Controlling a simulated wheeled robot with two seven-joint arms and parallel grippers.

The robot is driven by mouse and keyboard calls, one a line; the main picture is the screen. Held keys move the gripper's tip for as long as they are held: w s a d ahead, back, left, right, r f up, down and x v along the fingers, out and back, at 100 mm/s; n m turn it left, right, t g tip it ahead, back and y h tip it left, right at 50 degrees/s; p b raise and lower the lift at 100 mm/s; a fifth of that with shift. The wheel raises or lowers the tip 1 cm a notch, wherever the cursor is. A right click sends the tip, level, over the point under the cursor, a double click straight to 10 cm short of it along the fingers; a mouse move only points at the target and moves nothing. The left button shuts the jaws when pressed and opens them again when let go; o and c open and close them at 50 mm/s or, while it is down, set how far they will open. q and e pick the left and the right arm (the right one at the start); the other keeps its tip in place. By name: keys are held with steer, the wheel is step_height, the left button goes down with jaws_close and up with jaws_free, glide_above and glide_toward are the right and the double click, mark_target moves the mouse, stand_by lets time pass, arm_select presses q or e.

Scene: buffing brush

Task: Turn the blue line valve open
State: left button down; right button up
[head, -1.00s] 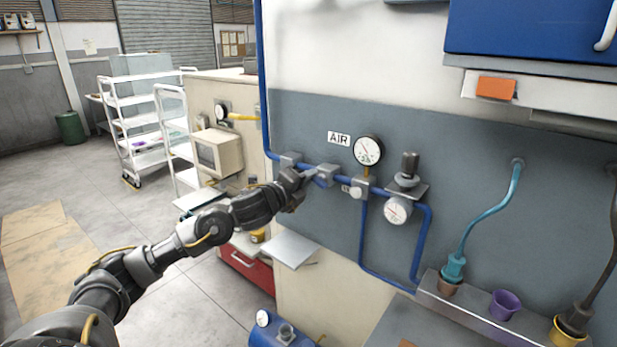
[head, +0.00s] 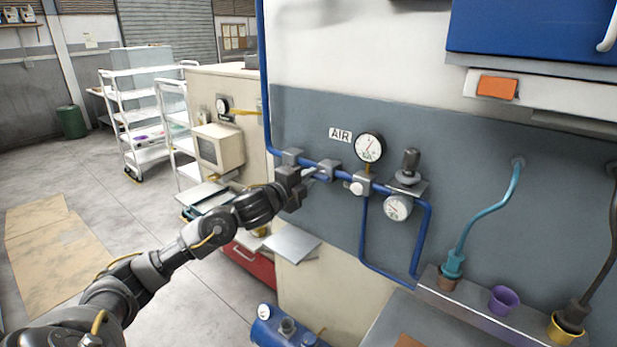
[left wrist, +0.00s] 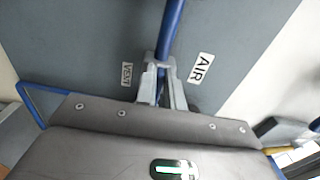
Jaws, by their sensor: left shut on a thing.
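The blue line (head: 344,176) runs along the grey wall panel below the AIR label (head: 340,135). A grey valve body (head: 328,170) sits on it, left of the round gauge (head: 369,148). My left gripper (head: 308,175) is at the line just left of this body, shut on the valve handle. In the left wrist view the gripper's two fingers (left wrist: 163,88) close in from both sides below a grey fitting on the blue line (left wrist: 172,30). The handle itself is mostly hidden between the fingers. My right gripper is in no view.
A regulator with a black knob (head: 411,160) and a second gauge (head: 397,207) stand to the right. Purple (head: 504,300) and yellow (head: 566,330) cups sit on a ledge at lower right. A blue tank (head: 280,328) stands below. Floor at left is open.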

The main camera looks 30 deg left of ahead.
arm_select(q)
steer(key=c, duration=1.5)
jaws_free()
steer(key=s+b, duration=0.4)
steer(key=s, duration=0.6)
steer(key=shift+s+a, duration=0.4)
steer(key=shift+a, duration=0.05)
